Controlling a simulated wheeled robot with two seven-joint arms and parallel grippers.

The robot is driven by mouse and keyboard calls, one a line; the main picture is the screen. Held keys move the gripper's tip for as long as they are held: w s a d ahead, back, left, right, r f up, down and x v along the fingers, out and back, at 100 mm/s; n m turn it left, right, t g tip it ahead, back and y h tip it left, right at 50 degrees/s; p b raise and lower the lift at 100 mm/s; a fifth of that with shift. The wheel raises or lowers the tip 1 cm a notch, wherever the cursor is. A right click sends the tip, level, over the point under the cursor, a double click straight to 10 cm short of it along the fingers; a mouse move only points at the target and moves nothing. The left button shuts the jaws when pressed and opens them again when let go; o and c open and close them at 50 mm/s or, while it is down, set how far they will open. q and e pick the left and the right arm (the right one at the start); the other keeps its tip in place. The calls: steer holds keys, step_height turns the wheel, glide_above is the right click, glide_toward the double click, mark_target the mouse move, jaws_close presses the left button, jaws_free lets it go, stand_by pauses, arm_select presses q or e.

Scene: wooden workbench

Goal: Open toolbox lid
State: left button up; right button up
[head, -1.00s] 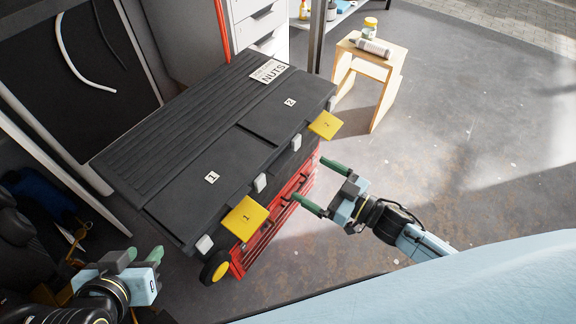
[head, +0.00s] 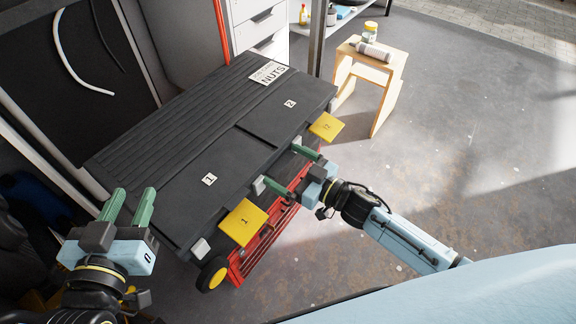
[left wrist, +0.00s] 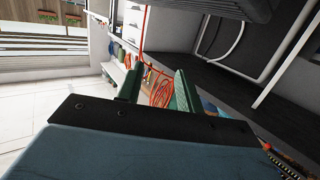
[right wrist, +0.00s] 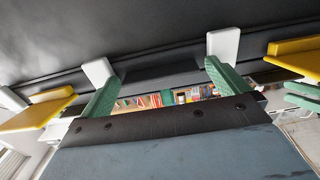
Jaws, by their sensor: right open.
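The toolbox is a black and red chest with a ribbed dark lid (head: 190,125), which lies closed. My right gripper (head: 284,166) is open at the front edge between the two plates. In the right wrist view its green fingers end close to two white blocks (right wrist: 98,72) (right wrist: 223,45) under the dark edge; contact cannot be told. My left gripper (head: 130,203) is open and empty near the toolbox's left front corner, fingers pointing up in the picture.
A small wooden stool (head: 372,72) with a jar and a bottle stands behind right. White drawers (head: 262,25) stand at the back, and a dark panel with a white hose is at the left. The floor (head: 470,160) to the right is clear.

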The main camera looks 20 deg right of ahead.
steer(key=c, duration=1.3)
